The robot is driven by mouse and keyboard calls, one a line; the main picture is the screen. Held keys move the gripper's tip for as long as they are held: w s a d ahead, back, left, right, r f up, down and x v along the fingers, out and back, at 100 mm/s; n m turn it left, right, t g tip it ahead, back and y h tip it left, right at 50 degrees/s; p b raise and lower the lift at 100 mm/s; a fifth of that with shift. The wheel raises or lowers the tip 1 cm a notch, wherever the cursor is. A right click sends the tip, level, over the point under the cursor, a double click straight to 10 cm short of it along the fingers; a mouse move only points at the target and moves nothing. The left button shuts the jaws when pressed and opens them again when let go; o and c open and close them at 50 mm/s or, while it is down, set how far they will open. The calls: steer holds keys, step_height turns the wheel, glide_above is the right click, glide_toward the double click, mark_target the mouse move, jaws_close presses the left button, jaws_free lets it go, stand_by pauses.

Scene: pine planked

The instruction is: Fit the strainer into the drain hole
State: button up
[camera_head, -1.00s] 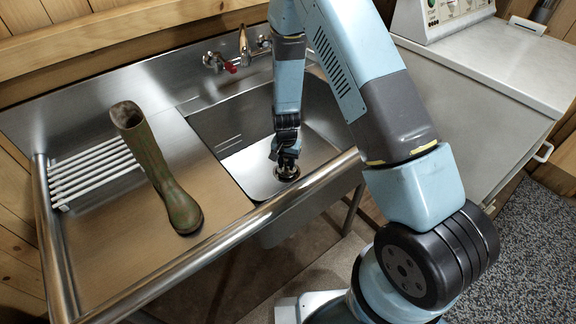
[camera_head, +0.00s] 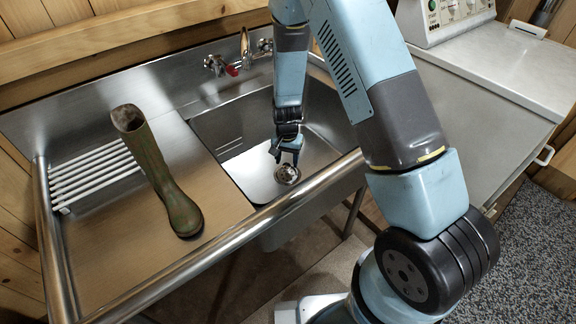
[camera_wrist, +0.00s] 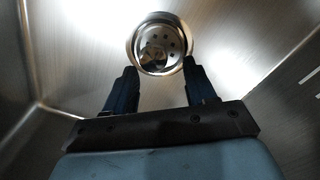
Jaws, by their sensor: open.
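The strainer (camera_head: 287,174) is a shiny round metal piece on the sink basin floor, at the drain hole. In the wrist view the strainer (camera_wrist: 160,44) shows as a bright disc with a ring of small dark holes and a polished rim. It looks seated in the drain, and the hole beneath it is hidden. My gripper (camera_head: 284,158) is just above and slightly behind the strainer, pointing down. In the wrist view its two dark fingers (camera_wrist: 156,78) are spread apart with nothing between them, and the strainer lies beyond their tips.
The steel sink basin (camera_head: 232,135) has walls close around my gripper. A green rubber boot (camera_head: 160,175) stands on the drainboard at left, beside a white rack (camera_head: 95,175). Taps (camera_head: 232,64) stand at the back. A white-topped machine (camera_head: 490,75) is at right.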

steer(key=s+d+r+n+t, duration=0.1)
steer(key=s+d+r, duration=0.15)
steer(key=r, duration=0.85)
steer(key=s+d+r+t+y, duration=0.15)
steer(key=d+r, duration=0.25)
steer(key=r, duration=0.8)
steer(key=s+d+r+n, duration=0.1)
steer(key=s+d+r, duration=0.15)
steer(key=r, duration=0.85)
steer(key=s+d+r+n+t, duration=0.1)
steer(key=s+d+r, duration=0.4)
steer(key=s, duration=0.4)
steer(key=s+d+r+n+t+h, duration=0.1)
steer(key=s+d+r+t, duration=0.1)
steer(key=s+d+r, duration=0.3)
steer(key=s+r, duration=0.3)
steer(key=s, duration=0.2)
steer(key=shift+r, duration=0.15)
steer(key=shift+h, duration=0.25)
steer(key=shift+c, duration=1.2)
steer(key=shift+a, duration=0.1)
